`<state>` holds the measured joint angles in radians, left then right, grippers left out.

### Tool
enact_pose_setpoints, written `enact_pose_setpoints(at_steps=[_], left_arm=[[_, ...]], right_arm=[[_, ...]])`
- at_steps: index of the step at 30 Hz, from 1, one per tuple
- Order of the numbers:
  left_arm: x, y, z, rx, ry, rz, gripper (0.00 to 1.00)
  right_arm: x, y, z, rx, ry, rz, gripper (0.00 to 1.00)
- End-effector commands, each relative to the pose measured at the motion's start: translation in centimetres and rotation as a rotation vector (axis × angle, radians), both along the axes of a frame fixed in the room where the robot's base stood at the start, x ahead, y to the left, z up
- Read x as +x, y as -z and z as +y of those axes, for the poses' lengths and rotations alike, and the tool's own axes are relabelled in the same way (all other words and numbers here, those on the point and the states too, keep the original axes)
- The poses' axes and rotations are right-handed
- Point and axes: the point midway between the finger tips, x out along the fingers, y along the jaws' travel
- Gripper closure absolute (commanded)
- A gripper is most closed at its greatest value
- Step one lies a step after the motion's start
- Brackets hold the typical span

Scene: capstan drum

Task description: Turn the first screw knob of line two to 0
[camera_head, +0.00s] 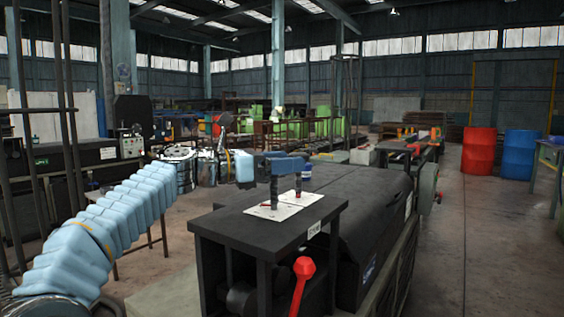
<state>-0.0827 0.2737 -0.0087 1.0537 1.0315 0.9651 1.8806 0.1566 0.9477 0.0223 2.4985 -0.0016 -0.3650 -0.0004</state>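The black machine table (235,222) stands in front of me, with two white dial plates with red marks on its top, a nearer one (262,212) and a farther one (308,198). My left arm comes in from the left in a light blue sleeve. Its blue gripper (286,186) is above the plates. Two dark upright parts stand apart below it, one at each plate. I cannot tell whether these are fingers or screw knobs, or whether the gripper touches a knob. The dial readings are too small to read. My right gripper is out of view.
A red-handled lever (303,268) rises at the front of the machine. A dark machine housing (365,205) adjoins the table on the right. Red (479,150) and blue (520,154) barrels stand farther back. The floor at right is open.

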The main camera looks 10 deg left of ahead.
Motion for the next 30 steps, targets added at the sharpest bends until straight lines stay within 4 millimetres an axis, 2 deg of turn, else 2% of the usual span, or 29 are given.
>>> enact_pose_setpoints(at_steps=[1,9,10,22,30], left_arm=[[-0.01,0.0,0.01,0.0,0.0,0.0,0.29],[-0.03,0.0,0.02,-0.001,0.0,0.001,0.7],[-0.03,-0.01,0.02,-0.001,0.0,0.001,0.72],[-0.05,-0.13,0.0,-0.003,-0.012,0.0,0.72],[0.06,-0.31,0.09,-0.006,-0.125,0.001,0.75]], right_arm=[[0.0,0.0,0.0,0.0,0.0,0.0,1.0],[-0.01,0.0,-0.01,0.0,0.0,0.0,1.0],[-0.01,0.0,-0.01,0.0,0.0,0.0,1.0],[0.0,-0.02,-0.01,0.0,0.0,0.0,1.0],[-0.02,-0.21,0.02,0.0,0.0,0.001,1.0]])
